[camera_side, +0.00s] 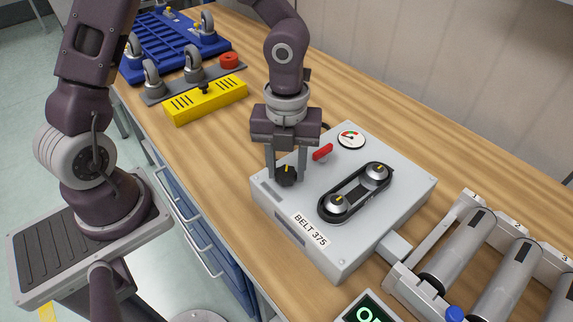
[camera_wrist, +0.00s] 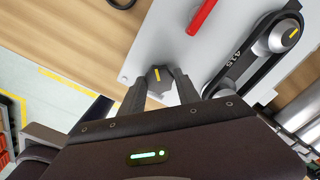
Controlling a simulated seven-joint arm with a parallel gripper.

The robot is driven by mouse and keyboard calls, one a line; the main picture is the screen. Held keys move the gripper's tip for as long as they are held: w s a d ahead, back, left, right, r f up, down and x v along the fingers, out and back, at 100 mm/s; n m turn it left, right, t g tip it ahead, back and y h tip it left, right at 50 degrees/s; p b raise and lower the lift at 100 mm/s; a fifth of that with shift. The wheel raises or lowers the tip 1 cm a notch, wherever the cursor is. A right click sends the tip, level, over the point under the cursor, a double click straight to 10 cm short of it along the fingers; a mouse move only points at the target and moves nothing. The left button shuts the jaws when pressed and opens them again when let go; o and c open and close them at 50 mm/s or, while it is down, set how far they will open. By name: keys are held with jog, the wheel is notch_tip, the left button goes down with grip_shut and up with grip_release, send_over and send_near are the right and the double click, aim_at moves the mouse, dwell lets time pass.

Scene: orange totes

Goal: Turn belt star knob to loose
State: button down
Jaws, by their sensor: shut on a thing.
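The star knob (camera_side: 286,177) is black with a yellow pointer line and sits at the left corner of the grey box labelled BELT 375 (camera_side: 350,237). My gripper (camera_side: 286,175) reaches down from above and is shut on the knob, one finger on each side. In the wrist view the knob (camera_wrist: 160,80) shows between the two fingertips (camera_wrist: 160,88), its yellow line close to upright in the picture. On the box a black belt (camera_side: 350,193) runs around two silver pulleys. A red lever (camera_side: 323,152) and a round gauge (camera_side: 351,135) stand behind the knob.
A roller conveyor (camera_side: 490,260) and a green-lit display (camera_side: 367,309) lie at the right front. A yellow block (camera_side: 205,100), a grey caster plate (camera_side: 190,80) and a blue rack (camera_side: 165,45) stand at the back left. Bare wooden bench (camera_side: 215,150) lies left of the box.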

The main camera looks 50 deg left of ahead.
jog(key=n, duration=0.4)
jog(key=shift+n, duration=0.3)
jog(key=n, duration=0.3)
jog(key=shift+n, duration=0.3)
jog(key=n, duration=0.4)
jog(key=shift+n, duration=0.3)
jog(key=n, duration=0.3)
jog(key=shift+n, duration=0.3)
jog(key=n, duration=1)
jog(key=shift+n, duration=0.3)
jog(key=shift+a, duration=0.1)
